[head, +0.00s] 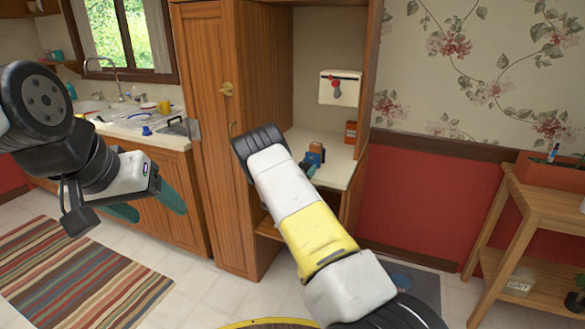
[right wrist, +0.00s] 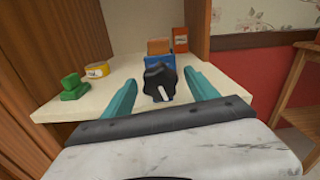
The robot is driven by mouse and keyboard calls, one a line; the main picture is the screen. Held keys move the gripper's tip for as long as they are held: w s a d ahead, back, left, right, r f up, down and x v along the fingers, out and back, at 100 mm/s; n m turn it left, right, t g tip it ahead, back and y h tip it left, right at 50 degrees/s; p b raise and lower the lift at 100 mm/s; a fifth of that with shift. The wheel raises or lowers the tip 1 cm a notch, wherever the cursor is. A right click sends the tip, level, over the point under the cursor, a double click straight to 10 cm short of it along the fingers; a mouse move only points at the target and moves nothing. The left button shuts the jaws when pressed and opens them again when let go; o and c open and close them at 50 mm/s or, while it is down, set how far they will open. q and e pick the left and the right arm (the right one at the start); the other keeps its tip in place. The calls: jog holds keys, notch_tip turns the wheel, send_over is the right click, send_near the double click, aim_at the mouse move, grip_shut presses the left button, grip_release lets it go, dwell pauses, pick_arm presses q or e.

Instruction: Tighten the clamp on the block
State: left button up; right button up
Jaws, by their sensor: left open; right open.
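A blue clamp (right wrist: 165,61) stands on the cream shelf, with a black knob (right wrist: 161,82) bearing a white mark on its near side. A brown-orange block (right wrist: 159,46) sits at the top of the clamp. In the head view the block (head: 317,148) and clamp are small and partly hidden by my right arm. My right gripper (right wrist: 161,73) is open, its teal fingers on either side of the knob; I cannot tell whether they touch it. My left gripper (head: 148,209) is open and empty, away to the left in front of the sink counter.
On the shelf (right wrist: 120,98), a green object (right wrist: 73,88) and a yellow roll (right wrist: 97,70) lie left of the clamp. An orange box (right wrist: 180,40) stands behind it. A wooden cabinet side (head: 215,130) borders the shelf at left.

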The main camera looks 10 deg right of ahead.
jog(key=shift+w, duration=0.1)
jog(key=c, duration=1.4)
jog(key=shift+m, duration=0.3)
jog(key=m, duration=0.5)
jog(key=shift+m, duration=0.3)
jog(key=m, duration=0.4)
jog(key=shift+m, duration=0.3)
jog(key=shift+m, duration=0.3)
jog(key=o, duration=1.4)
